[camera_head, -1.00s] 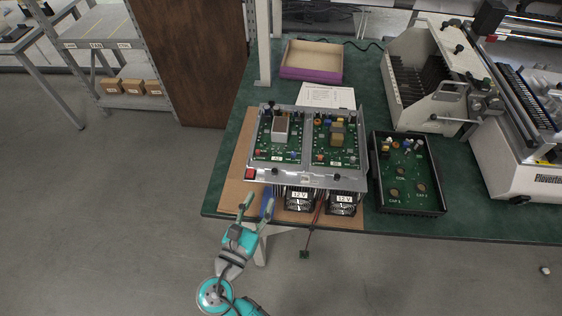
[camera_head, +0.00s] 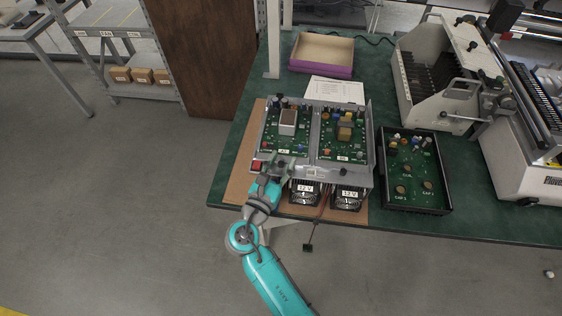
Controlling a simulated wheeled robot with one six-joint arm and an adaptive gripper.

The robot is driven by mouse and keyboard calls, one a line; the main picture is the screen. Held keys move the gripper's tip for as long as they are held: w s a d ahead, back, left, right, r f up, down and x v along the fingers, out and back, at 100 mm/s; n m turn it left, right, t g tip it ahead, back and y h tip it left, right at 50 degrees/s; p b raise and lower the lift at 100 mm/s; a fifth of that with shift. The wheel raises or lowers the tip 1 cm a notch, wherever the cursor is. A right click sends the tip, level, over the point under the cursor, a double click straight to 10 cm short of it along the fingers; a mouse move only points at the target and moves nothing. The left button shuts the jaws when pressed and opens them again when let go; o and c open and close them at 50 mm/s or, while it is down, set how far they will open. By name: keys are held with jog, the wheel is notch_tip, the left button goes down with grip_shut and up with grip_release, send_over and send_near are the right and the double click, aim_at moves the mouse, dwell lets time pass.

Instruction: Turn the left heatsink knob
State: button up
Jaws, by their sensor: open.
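The metal chassis (camera_head: 314,171) with two green circuit boards lies on the table. My gripper (camera_head: 281,169) is open at the left part of its front edge, beside the red switch (camera_head: 256,165). The left heatsink knob is mostly hidden by the fingers there, and I cannot tell whether they touch it. The right heatsink knob (camera_head: 344,172) is a small dark knob on the same front edge. Two black heatsink fans labelled 12 V, a left one (camera_head: 304,195) and a right one (camera_head: 347,199), sit below the edge.
A black tray (camera_head: 414,208) with parts stands right of the chassis. A purple-sided box (camera_head: 320,70) and a white paper sheet (camera_head: 335,91) lie behind it. A large machine (camera_head: 440,75) fills the right. A cardboard mat (camera_head: 240,178) lies under the chassis.

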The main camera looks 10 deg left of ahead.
grip_shut()
